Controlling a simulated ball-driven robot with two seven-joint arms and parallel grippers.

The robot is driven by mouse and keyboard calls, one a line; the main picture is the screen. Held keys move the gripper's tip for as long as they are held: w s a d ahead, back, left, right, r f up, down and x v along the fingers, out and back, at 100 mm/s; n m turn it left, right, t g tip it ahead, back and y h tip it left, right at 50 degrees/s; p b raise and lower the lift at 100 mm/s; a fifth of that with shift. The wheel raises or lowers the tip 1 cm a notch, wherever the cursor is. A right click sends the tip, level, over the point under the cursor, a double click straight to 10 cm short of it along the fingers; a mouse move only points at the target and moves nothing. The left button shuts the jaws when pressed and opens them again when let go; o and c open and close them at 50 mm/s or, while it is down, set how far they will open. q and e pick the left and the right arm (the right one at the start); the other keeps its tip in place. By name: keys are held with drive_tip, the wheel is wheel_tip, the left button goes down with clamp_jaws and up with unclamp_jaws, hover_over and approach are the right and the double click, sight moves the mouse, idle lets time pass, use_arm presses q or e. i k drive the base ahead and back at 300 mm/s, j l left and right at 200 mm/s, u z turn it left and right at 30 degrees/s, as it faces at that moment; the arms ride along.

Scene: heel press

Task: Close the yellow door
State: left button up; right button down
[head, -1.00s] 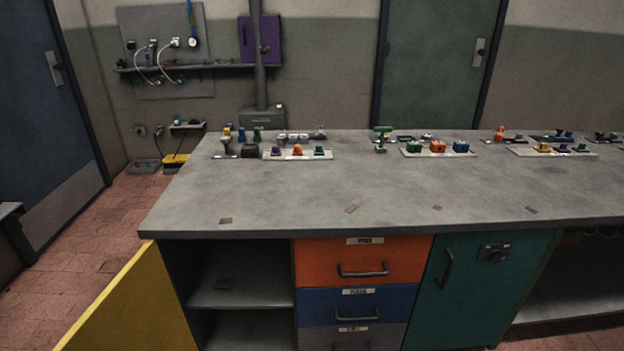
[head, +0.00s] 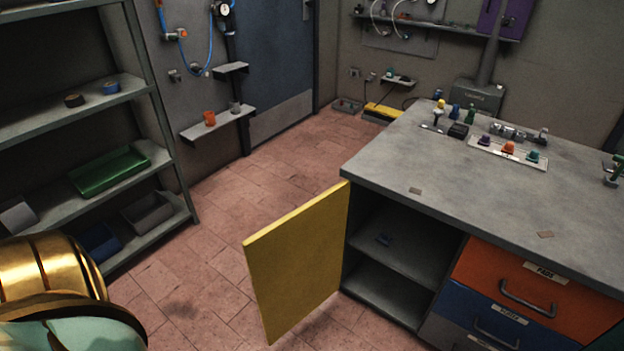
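The yellow door (head: 297,262) stands wide open, swung out from the left end of the grey workbench (head: 460,185). It meets the bench at the front left corner of an open cupboard (head: 400,242). A gold and pale green rounded part at the lower left seems to be my own arm. Neither gripper shows.
Orange (head: 535,290) and blue (head: 480,318) drawers sit right of the cupboard. A metal shelf rack (head: 160,130) with a green tray (head: 110,170) stands at the left. Tiled floor (head: 215,250) between rack and door is clear.

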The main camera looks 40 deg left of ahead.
sight(294, 263)
drive_tip(key=j+z, duration=0.1)
drive_tip(key=j, duration=0.4)
drive_tip(key=j+z, duration=0.15)
drive_tip(key=j, duration=0.35)
drive_tip(key=j+z, duration=0.1)
drive_tip(key=j, duration=0.35)
drive_tip(key=k+j+z, duration=0.1)
drive_tip(key=j, duration=0.4)
drive_tip(key=j+z, duration=0.1)
drive_tip(key=j, duration=0.4)
drive_tip(key=k+j+z, duration=0.15)
drive_tip(key=j, duration=0.3)
drive_tip(key=k+j+z, duration=0.1)
drive_tip(key=j, duration=0.35)
drive_tip(key=k+j+z, duration=0.1)
drive_tip(key=j, duration=0.35)
drive_tip(key=k+j, duration=0.05)
